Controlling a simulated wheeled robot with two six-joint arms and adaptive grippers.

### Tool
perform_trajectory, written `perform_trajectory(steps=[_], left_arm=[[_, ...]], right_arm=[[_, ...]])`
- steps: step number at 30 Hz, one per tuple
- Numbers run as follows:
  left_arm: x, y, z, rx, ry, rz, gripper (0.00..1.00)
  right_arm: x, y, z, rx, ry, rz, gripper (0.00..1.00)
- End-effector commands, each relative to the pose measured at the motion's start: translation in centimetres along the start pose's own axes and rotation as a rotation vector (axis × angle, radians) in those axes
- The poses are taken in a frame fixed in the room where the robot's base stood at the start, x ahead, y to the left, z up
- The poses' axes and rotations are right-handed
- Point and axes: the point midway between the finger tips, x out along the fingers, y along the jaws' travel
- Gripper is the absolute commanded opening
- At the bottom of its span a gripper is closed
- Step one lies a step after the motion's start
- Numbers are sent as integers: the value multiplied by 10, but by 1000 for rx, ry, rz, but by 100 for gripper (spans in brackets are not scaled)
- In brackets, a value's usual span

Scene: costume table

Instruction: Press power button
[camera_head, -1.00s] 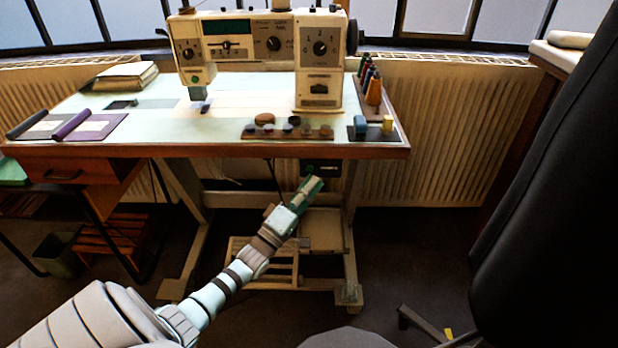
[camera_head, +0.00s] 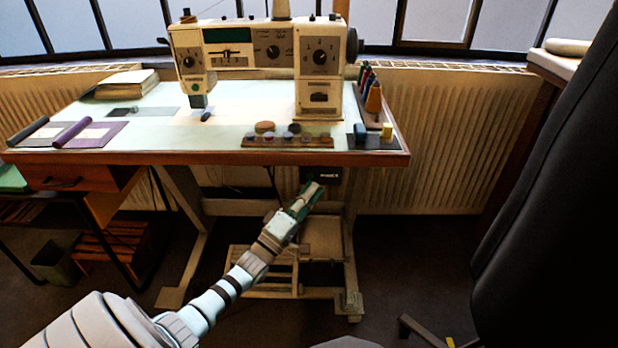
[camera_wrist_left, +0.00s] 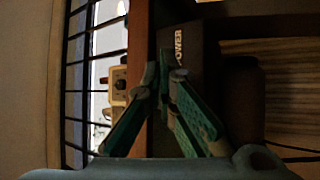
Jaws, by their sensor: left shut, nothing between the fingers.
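A dark power box (camera_head: 333,175) with a white label hangs under the front edge of the sewing table, right of its middle. In the left wrist view the box (camera_wrist_left: 188,62) shows the word POWER, sideways. My left gripper (camera_head: 314,188) is just below and left of the box in the head view, pointing up at it. In the wrist view its green fingers (camera_wrist_left: 168,68) come together in front of the box, shut and empty. I cannot make out the button itself, nor tell whether the tips touch the box. My right gripper is not in view.
The table (camera_head: 200,157) carries a sewing machine (camera_head: 265,55), thread spools (camera_head: 372,95) and a rack of small round pieces (camera_head: 287,141). A black chair (camera_head: 560,190) stands at the right. Table legs and a pedal frame (camera_head: 322,240) are below the box.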

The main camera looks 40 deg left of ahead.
Motion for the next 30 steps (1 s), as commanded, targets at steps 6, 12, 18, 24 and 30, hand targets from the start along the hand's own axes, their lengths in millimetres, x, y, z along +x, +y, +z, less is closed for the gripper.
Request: perform_trajectory(steps=[6,12,18,24,30], left_arm=[[0,0,0,0,0,0,0],[0,0,0,0,0,0,0],[6,-6,-4,0,0,0,0],[7,-5,-4,-1,0,0,0],[8,-5,-5,0,0,0,0]], right_arm=[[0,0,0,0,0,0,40],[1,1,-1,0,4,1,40],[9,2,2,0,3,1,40],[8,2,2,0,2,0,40],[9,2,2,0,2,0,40]])
